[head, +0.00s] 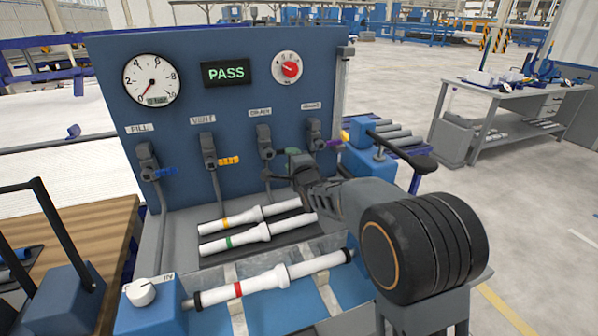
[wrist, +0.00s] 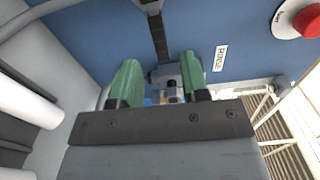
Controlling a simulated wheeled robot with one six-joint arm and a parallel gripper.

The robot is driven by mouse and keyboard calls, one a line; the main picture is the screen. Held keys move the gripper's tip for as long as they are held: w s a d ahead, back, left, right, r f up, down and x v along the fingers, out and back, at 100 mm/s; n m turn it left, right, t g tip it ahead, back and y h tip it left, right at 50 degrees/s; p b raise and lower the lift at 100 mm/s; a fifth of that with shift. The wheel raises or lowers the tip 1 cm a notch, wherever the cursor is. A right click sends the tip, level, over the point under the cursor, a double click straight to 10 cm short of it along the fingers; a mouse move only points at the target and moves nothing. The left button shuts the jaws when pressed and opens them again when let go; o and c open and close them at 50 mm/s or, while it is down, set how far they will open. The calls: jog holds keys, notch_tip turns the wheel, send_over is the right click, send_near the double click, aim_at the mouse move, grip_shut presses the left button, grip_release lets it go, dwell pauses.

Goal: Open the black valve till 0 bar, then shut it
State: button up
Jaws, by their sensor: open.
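The black valve (head: 264,135) is under the DRAIN label. In the wrist view, a black lever (wrist: 159,38) runs down from the top edge toward the fingers. My gripper (head: 284,163) is in front of the panel, just right of and below this valve. In the wrist view my gripper (wrist: 160,82) is open, its green fingers apart with nothing gripped. The lever's tip lies beyond them; I cannot tell whether they touch it. The gauge (head: 151,80) has its needle at the low, lower-left end, near 0; its small readout is unclear. The display (head: 226,73) reads PASS.
A blue-lever valve (head: 147,160) and a yellow-lever valve (head: 209,150) stand left. A purple-lever valve (head: 315,135) is close on the right; its grey body (wrist: 170,80) shows behind the fingers. A red knob (head: 290,69) sits above. White pipes (head: 240,290) lie below.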

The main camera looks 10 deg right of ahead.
jog(key=v, duration=0.6)
jog(key=shift+s+d, duration=0.1)
